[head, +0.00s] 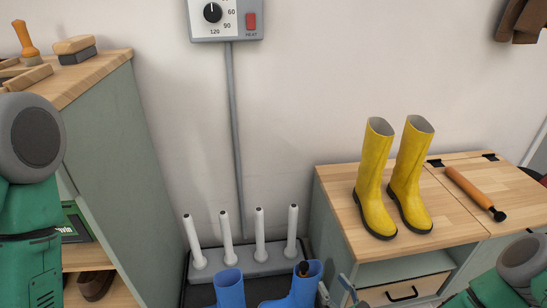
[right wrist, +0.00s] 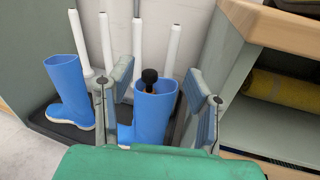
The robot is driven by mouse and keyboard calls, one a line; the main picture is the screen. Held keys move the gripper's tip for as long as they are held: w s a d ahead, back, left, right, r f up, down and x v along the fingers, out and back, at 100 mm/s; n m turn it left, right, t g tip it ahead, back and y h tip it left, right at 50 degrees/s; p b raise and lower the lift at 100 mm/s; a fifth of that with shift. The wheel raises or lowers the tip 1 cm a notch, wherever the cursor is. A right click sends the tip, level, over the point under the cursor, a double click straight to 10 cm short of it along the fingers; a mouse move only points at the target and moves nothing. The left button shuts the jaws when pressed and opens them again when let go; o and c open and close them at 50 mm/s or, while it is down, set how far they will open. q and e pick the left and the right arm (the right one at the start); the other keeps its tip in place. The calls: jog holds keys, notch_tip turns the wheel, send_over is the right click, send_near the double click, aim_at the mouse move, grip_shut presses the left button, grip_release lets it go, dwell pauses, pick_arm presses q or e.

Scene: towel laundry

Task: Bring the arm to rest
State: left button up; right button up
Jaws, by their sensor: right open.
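My right gripper (right wrist: 160,82) is open, its two grey fingers apart, with nothing gripped between them. In the right wrist view a blue boot (right wrist: 152,118) shows upright beyond the gap between the fingers, with a dark round knob in its opening. A second blue boot (right wrist: 68,88) stands to its left. In the head view the two blue boots (head: 230,290) are cut off by the bottom edge. My right gripper (head: 337,291) is partly seen there, just right of the right-hand boot (head: 304,287). My left arm shows at the left edge; its gripper is out of view.
A rack with several white upright tubes (head: 227,240) stands behind the blue boots. Yellow boots (head: 374,185) and an orange-handled tool (head: 470,190) are on the wooden bench (head: 340,190) at right. A shelf unit (head: 125,150) stands at left. A dial box (head: 226,18) hangs on the wall.

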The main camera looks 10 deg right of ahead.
jog(key=s+a+f+n+g+y, duration=0.1)
jog(key=s+a+n+g+y, duration=0.1)
jog(key=s+a+n+g, duration=0.5)
jog(key=s+d+f+n+g+h, duration=0.25)
jog(key=s+n+g, duration=0.45)
jog(key=s+n, duration=0.85)
jog(key=s+d+r+n+g+h+p, duration=0.1)
jog(key=d+r+n+h, duration=0.2)
jog(key=d+n, duration=0.3)
jog(key=s+d+r+n+g+h, duration=0.1)
jog(key=s+d+r+n+h, duration=0.1)
jog(key=d+r+n, duration=0.35)
notch_tip(320, 180, up, 15)
jog(key=p, duration=1.7)
jog(key=shift+w+d, duration=0.3)
jog(key=shift+d, duration=0.15)
jog(key=shift+f, duration=0.2)
